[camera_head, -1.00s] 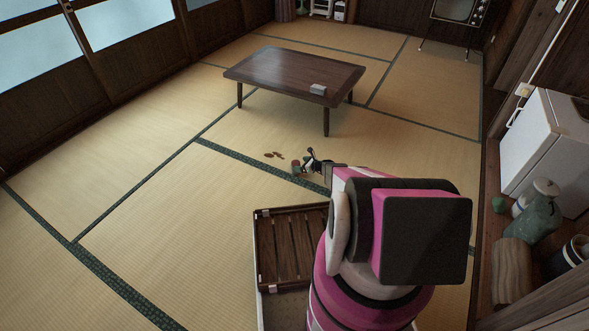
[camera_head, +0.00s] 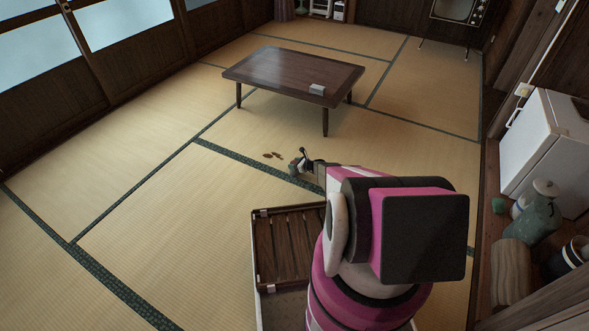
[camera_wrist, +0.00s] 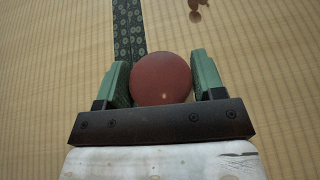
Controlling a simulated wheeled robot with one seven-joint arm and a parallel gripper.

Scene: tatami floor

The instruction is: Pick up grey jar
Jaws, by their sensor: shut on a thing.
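My gripper (camera_wrist: 161,64) has its two green fingers closed on either side of a round thing, which I take for the jar (camera_wrist: 163,80). From above only its smooth reddish-brown top shows; no grey side is visible. In the head view my gripper (camera_head: 298,167) is low over the tatami, left of my arm. There the near green finger hides most of the held thing. I cannot tell whether it touches the floor or is slightly raised.
Small brown pieces (camera_head: 272,155) lie on the tatami just beyond my gripper. A low dark table (camera_head: 290,72) with a small pale box (camera_head: 317,89) stands farther back. A slatted wooden tray (camera_head: 286,246) is nearer me. Vessels stand on the right ledge. Left floor is clear.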

